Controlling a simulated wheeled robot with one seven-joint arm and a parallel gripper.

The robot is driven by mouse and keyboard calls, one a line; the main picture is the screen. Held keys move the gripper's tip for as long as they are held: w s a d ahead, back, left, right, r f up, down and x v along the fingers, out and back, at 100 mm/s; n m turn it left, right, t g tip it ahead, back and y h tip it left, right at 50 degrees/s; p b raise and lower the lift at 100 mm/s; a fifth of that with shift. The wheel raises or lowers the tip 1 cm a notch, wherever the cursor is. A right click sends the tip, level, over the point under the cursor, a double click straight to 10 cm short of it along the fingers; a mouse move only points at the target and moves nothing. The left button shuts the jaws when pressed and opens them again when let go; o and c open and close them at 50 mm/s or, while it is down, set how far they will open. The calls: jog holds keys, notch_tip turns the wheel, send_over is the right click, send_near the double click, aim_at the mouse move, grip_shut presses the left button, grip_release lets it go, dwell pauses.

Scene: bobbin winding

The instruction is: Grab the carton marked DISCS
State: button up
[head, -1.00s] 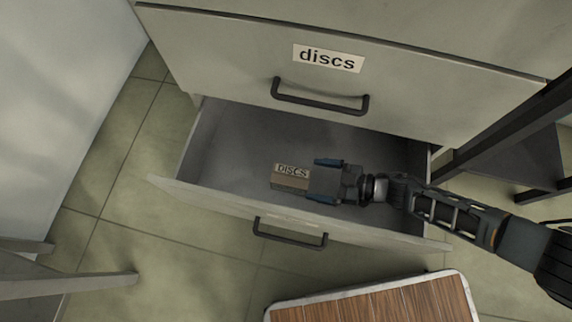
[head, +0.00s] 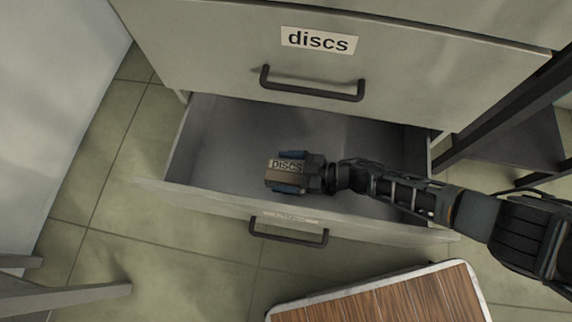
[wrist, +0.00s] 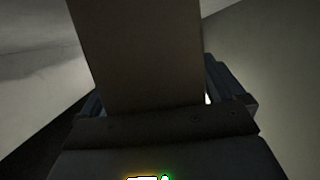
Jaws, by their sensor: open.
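The carton marked DISCS (head: 285,174) is a small brown box with a pale label, inside the open lower drawer (head: 225,130) near its front wall. My gripper (head: 288,172) is open with its blue-edged fingers on either side of the carton. In the wrist view the carton (wrist: 140,50) fills the middle between the fingers and reaches close to the palm. Whether the fingers touch it cannot be told. The carton's right end is hidden by my gripper.
A closed upper drawer labelled "discs" (head: 400,70) with a dark handle (head: 312,86) is above the open drawer. The open drawer's front has its own handle (head: 288,232). A wood-topped surface (head: 390,300) is at the bottom. The drawer's left part is empty.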

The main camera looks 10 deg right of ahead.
jog(key=c, duration=1.1)
jog(key=shift+r, duration=0.1)
jog(key=shift+c, duration=0.2)
